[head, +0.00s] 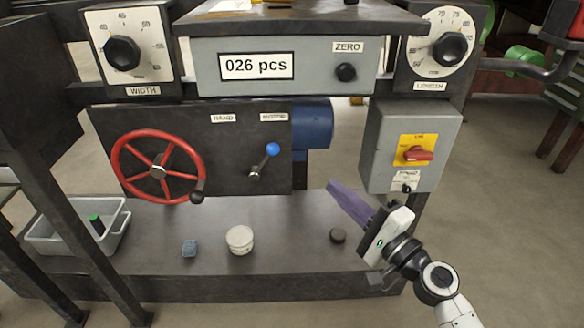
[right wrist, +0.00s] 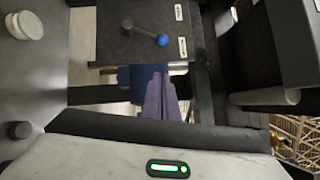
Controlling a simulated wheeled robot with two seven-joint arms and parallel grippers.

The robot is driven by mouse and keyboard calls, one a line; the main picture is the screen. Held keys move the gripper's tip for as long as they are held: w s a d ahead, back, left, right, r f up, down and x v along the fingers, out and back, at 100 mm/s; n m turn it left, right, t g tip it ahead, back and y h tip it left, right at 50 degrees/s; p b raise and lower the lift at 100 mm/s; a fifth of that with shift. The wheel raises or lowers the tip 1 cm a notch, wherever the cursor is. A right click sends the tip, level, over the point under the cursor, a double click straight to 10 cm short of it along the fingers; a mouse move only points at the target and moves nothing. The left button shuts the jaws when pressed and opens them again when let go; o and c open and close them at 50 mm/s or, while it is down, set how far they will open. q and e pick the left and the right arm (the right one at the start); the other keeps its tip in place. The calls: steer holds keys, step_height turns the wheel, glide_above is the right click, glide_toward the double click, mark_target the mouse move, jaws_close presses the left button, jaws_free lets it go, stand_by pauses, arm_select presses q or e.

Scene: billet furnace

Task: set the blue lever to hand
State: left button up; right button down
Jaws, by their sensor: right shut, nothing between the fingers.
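The blue lever (head: 265,160) is a short metal arm with a blue ball knob on the dark panel (head: 225,155). It tilts up and to the right, with its knob below the MOTOR label (head: 273,117). The HAND label (head: 222,118) is up and to the left of the lever. The lever also shows in the right wrist view (right wrist: 146,32), beyond the fingertips. My right gripper (head: 332,186) has purple fingers that are shut and empty. It is to the right of the lever and lower, apart from it. My left gripper is not in view.
A red handwheel (head: 158,168) is left of the lever. A grey switch box (head: 402,180) with a red knob stands near my right gripper.

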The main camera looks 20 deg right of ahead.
mark_target(265, 163)
arm_select(q)
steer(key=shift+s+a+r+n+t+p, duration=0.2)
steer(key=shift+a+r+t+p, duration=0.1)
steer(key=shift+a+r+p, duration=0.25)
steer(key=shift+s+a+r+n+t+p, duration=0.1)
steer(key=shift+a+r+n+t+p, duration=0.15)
steer(key=shift+p, duration=0.5)
arm_select(e)
steer(key=s+a+x, duration=0.1)
steer(key=a+x, duration=0.1)
steer(key=x, duration=1)
steer(key=shift+w+a+r, duration=0.25)
steer(key=shift+w+a, duration=0.15)
steer(key=shift+a, duration=0.1)
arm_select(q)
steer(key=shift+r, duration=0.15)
arm_select(e)
steer(key=shift+r, duration=0.1)
